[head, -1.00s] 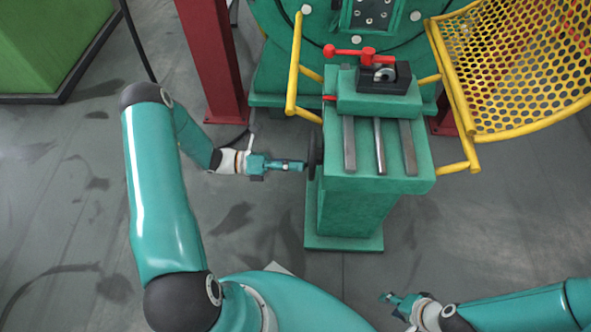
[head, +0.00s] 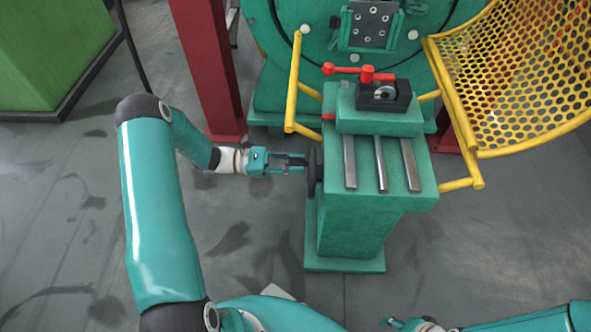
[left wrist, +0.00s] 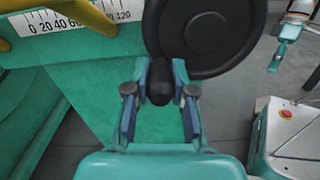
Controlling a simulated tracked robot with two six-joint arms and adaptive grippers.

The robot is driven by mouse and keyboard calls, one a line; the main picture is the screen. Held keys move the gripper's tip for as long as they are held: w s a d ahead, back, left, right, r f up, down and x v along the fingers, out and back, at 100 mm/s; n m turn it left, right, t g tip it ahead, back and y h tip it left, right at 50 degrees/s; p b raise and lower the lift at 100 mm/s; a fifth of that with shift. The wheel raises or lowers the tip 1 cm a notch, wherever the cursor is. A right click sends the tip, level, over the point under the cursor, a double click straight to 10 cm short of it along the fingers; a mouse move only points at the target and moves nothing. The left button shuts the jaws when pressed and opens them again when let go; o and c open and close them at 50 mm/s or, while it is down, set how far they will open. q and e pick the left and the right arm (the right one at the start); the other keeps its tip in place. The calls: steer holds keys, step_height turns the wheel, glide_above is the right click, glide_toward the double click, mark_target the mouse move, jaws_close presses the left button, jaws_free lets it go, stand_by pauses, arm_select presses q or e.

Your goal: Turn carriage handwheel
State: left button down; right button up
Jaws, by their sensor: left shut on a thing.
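The carriage handwheel is a dark disc (head: 313,172) seen edge-on at the left side of the green carriage stand. In the left wrist view the handwheel (left wrist: 215,35) shows its round face, with a black handle (left wrist: 160,82) sticking out toward the camera. My left gripper (head: 300,163) reaches it from the left. In the left wrist view the left gripper (left wrist: 161,78) has its two fingers on either side of the handle and is shut on it. My right gripper (head: 400,324) is at the bottom edge, partly cut off and away from the wheel; its jaws are unclear.
The green carriage stand (head: 360,225) carries metal rails (head: 380,165) and a black block (head: 383,97) with a red lever (head: 366,73). Yellow bars (head: 293,85) and a yellow mesh guard (head: 515,75) flank it. A red post (head: 208,70) stands behind my left forearm. A white scale (left wrist: 75,18) is near the wheel.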

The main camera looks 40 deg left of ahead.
arm_select(q)
steer(key=r+m+b, duration=0.1)
steer(key=m, duration=0.3)
steer(key=r+m+b, duration=0.2)
steer(key=m, duration=0.2)
steer(key=r+m+b, duration=0.2)
steer(key=m, duration=0.1)
steer(key=shift+w+a+r+m, duration=0.15)
steer(key=shift+w+a+m, duration=0.1)
steer(key=shift+m, duration=0.15)
steer(key=shift+s+r+m+b, duration=0.1)
steer(key=shift+r+m+b, duration=0.05)
steer(key=shift+m+b, duration=0.25)
steer(key=s+d+m+b, duration=0.2)
steer(key=s+m+b, duration=0.2)
steer(key=m, duration=0.9)
steer(key=s+d+f+m+b, duration=0.1)
steer(key=s+d+m+b, duration=0.2)
steer(key=m+b, duration=0.5)
steer(key=s+m, duration=0.1)
steer(key=m, duration=0.3)
steer(key=shift+s+d+m+b, duration=0.3)
steer(key=shift+s+m+b, duration=0.1)
